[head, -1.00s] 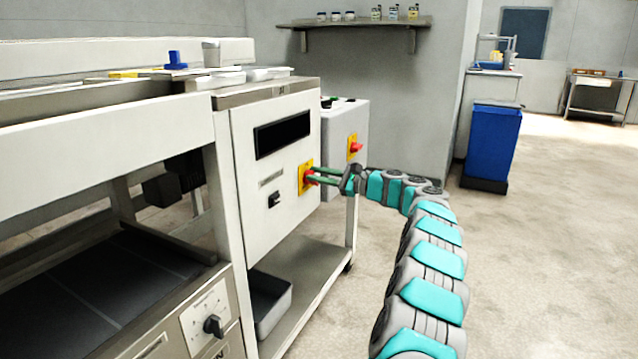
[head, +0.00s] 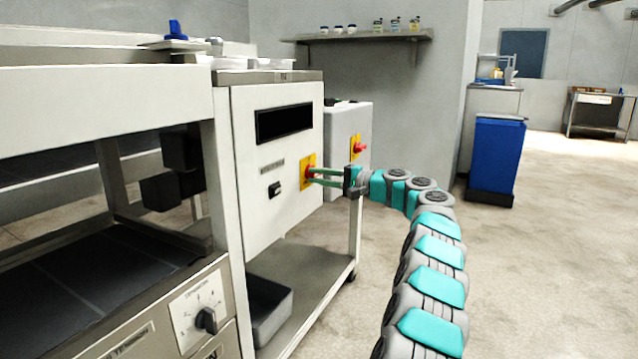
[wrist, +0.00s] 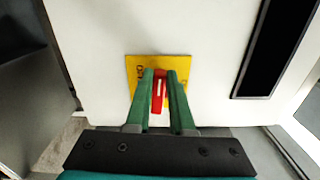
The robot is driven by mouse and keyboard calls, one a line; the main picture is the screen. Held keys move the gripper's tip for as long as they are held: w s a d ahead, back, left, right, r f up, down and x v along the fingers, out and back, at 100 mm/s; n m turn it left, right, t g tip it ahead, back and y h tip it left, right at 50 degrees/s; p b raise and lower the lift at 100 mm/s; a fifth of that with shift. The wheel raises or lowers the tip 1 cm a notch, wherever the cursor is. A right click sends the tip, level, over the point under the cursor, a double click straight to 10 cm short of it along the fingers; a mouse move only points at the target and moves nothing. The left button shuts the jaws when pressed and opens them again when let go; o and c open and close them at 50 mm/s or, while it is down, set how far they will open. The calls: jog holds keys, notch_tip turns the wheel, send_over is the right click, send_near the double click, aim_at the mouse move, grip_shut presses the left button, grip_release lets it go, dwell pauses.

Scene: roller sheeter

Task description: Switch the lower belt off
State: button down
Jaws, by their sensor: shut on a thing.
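A red rotary handle (head: 309,172) on a yellow plate (head: 306,186) sits on the front of the white cabinet, below its dark display. In the wrist view the red handle (wrist: 157,92) lies between the green fingers of my gripper (wrist: 160,80), in front of the yellow plate (wrist: 178,67). My gripper (head: 318,174) reaches the handle from the right and is shut on it. Part of the handle is hidden by the fingers. I cannot read any marking that tells which belt it serves.
A second red handle (head: 359,148) is on the grey box behind. A black knob (head: 206,320) is on the lower front panel. A blue bin (head: 496,158) stands on the right; the floor before it is clear.

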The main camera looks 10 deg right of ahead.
jog(key=shift+f+n+b, duration=0.25)
jog(key=shift+n+b, duration=0.1)
jog(key=shift+n, duration=0.25)
jog(key=c, duration=0.8)
grip_release()
jog(key=shift+r, duration=0.1)
jog(key=shift+s, duration=0.1)
jog(key=shift+v, duration=3.8)
jog(key=shift+d, duration=0.1)
